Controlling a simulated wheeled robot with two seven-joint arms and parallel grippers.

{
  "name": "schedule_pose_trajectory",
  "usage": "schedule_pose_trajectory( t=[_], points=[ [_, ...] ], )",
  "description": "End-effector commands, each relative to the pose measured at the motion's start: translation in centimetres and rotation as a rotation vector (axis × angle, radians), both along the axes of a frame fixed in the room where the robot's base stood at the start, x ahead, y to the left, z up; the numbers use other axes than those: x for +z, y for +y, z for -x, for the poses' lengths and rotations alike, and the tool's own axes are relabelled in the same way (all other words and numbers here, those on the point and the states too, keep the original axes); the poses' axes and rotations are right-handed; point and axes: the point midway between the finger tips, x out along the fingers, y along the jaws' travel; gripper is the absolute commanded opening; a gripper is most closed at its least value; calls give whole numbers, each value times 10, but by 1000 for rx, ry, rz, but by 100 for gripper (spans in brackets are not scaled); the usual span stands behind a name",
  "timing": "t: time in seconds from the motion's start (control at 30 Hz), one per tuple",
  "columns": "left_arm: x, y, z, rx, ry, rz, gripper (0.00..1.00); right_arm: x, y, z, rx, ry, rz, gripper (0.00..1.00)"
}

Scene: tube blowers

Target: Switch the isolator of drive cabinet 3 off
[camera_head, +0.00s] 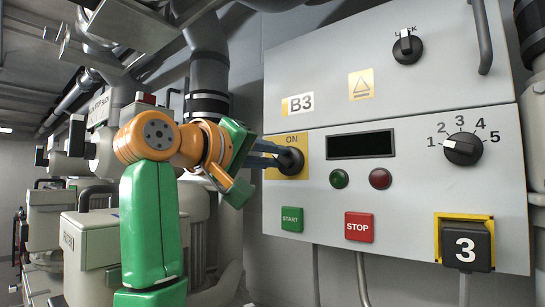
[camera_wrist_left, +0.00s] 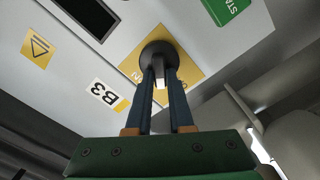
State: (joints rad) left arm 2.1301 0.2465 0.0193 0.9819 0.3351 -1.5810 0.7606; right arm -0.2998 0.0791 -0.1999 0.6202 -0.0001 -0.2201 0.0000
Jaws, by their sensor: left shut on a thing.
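Drive cabinet 3 (camera_head: 400,95) is a light grey wall cabinet with a B3 label (camera_head: 300,103). Its isolator (camera_head: 291,161) is a round black knob on a yellow plate (camera_head: 301,142) marked ON, at the panel's left edge. My left gripper (camera_head: 280,158) reaches it from the left, with blue-grey fingers shut on the knob's grip. In the left wrist view the fingers (camera_wrist_left: 161,80) meet the isolator knob (camera_wrist_left: 157,48), and a white mark shows between them. My right gripper is not in view.
The panel also holds a dark display (camera_head: 361,145), a numbered selector knob (camera_head: 463,149), a green START button (camera_head: 292,219), a red STOP button (camera_head: 359,227) and a black block marked 3 (camera_head: 466,247). A lock knob (camera_head: 407,47) sits above. Pipes and machinery crowd the left.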

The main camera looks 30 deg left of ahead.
Motion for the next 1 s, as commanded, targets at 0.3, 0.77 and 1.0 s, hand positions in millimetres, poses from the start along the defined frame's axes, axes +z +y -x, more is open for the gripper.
schedule_pose_trajectory(
  t=[0.3, 0.77, 1.0],
  points=[
    [-2, 1, 0, -1, 35, 288, 0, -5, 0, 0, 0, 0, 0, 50],
    [-5, 2, 0, -2, 76, 586, 0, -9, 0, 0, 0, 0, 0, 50],
    [-5, 3, 0, -1, 84, 652, 0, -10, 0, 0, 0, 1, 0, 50]
  ],
)
